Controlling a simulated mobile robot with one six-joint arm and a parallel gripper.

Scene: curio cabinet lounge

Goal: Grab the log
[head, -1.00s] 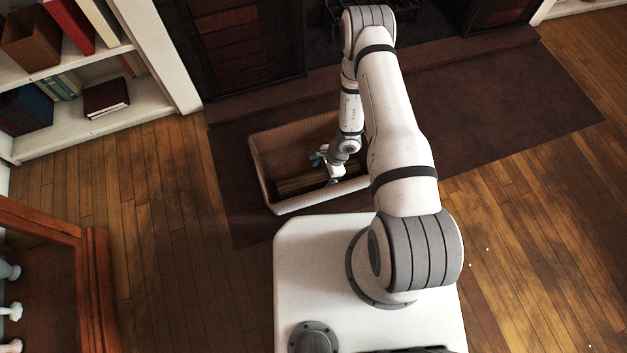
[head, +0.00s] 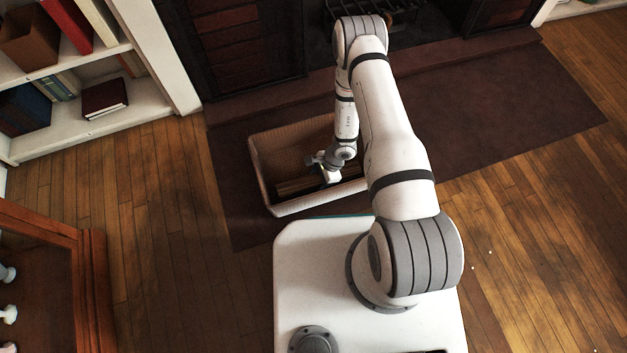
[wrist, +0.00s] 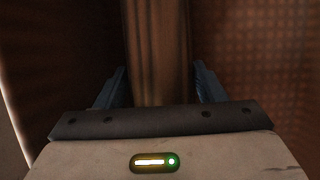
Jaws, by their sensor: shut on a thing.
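A brown log (wrist: 158,45) runs up the middle of the wrist view, between the two blue fingers of my gripper (wrist: 158,92). The fingers are shut on it, one on each side. In the head view my gripper (head: 331,177) is down inside a wicker basket (head: 262,175). Part of the log (head: 295,186) shows in the basket to the left of the gripper. My arm hides the right side of the basket and the rest of the log.
The basket stands on a dark rug (head: 500,110) before a fireplace with a metal grate (head: 385,15). A white bookshelf (head: 150,105) is at the left, and a wooden cabinet (head: 95,270) is at the lower left.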

